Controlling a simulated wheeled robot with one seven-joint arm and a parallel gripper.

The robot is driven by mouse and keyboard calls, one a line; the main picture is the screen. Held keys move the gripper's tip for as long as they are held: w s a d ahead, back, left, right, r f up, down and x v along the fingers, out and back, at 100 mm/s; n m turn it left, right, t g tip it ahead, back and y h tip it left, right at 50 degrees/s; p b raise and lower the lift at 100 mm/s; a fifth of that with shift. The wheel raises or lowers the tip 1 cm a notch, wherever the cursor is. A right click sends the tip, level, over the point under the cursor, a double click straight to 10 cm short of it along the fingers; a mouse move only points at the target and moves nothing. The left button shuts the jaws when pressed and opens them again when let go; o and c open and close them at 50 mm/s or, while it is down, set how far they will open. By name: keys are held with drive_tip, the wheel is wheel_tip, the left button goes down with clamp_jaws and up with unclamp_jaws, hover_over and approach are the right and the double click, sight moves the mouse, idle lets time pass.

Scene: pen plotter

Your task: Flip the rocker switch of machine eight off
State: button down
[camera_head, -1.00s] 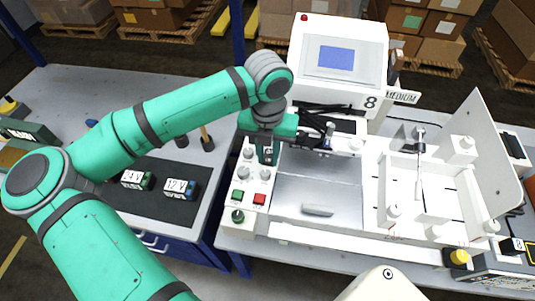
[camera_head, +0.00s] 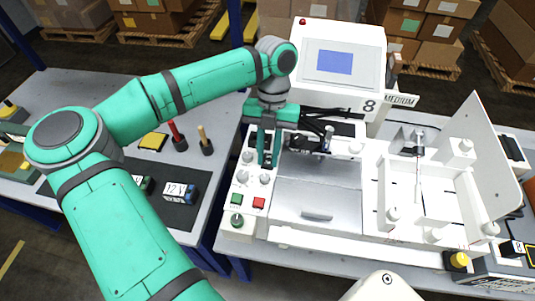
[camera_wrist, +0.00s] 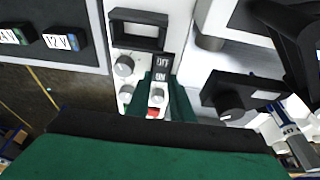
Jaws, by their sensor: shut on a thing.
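Machine eight (camera_head: 340,72) is a white machine with a blue screen and a black "8" on its head. Its control panel (camera_head: 243,190) at the left front carries grey knobs, a green button (camera_head: 236,199) and a red button (camera_head: 259,202). In the wrist view, the black rocker switch plate (camera_wrist: 162,62) reads OFF above ON. My gripper (camera_head: 268,160) points down at the upper part of the panel. Its green fingers straddle the switch, with their tips (camera_wrist: 161,76) close together at the plate's lower end. The fingers partly hide the rocker, so I cannot tell its tilt.
Grey knobs (camera_wrist: 124,66) sit just left of the fingers. Black cables and a tool head (camera_head: 325,140) hang close to the right. A white tray (camera_head: 415,240) lies farther right. Labelled blocks (camera_head: 180,192) and upright-handled tools (camera_head: 205,145) stand on the left table.

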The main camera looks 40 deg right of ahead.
drive_tip(key=c, duration=1.6)
unclamp_jaws()
drive_tip(key=shift+o, duration=0.2)
drive_tip(key=shift+w, duration=0.1)
drive_tip(key=v, duration=1)
drive_tip(key=shift+r, duration=0.35)
drive_tip(key=shift+w+d, duration=0.1)
